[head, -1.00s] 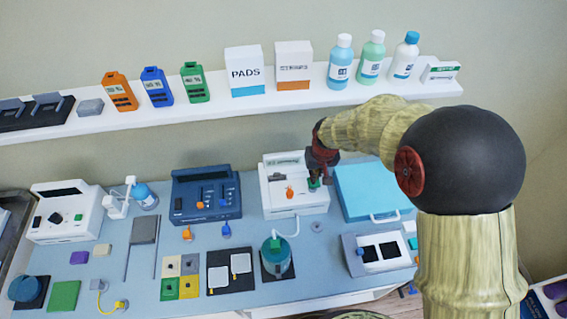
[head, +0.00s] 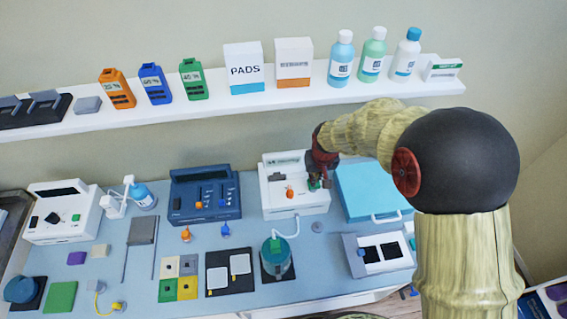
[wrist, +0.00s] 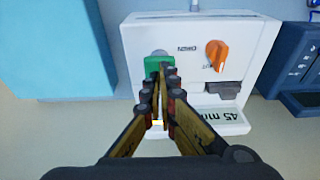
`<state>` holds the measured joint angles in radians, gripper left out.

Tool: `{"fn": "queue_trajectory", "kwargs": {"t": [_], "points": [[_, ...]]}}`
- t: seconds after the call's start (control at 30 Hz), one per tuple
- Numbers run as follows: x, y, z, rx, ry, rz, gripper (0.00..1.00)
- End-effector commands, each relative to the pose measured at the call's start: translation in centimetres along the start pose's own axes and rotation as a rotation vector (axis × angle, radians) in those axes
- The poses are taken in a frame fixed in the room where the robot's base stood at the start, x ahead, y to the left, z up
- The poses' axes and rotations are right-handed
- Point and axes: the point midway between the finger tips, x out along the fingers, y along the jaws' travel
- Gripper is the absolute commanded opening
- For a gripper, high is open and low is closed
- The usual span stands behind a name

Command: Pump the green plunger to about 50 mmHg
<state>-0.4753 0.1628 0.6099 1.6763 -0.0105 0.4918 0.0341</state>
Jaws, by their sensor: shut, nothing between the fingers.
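The white pump unit (head: 276,205) stands at the back of the bench. The wrist view shows its green plunger (wrist: 153,66), an orange knob (wrist: 216,55) and a display (wrist: 222,119) reading "45 mm", with the rest cut off or unclear. My gripper (wrist: 167,72) is shut and empty, its fingertips right at the plunger and covering part of it. I cannot tell whether they touch. In the head view my gripper (head: 318,183) is over the unit's right side and mostly hides the plunger. A pale tube runs from the unit to a teal cylinder (head: 278,266) on a black mat.
A light blue case (head: 365,190) stands close on the unit's right, and a dark blue device (head: 205,194) on its left. The shelf (head: 215,108) with bottles and boxes runs above and behind. Electrode pads and coloured squares lie in front.

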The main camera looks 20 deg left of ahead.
Motion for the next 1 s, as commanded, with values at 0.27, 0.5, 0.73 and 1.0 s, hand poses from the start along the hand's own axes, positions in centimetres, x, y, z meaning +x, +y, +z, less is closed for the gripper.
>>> {"fn": "queue_trajectory", "kwargs": {"t": [0.27,0.5,0.73,1.0], "points": [[0.8,0.0,0.2,0.000,-0.002,0.000,0.00],[1.3,0.0,0.4,0.000,-0.003,0.000,0.00],[1.6,0.0,0.5,0.000,-0.003,0.000,0.00],[1.0,0.0,0.3,0.000,-0.003,0.000,0.00]]}}
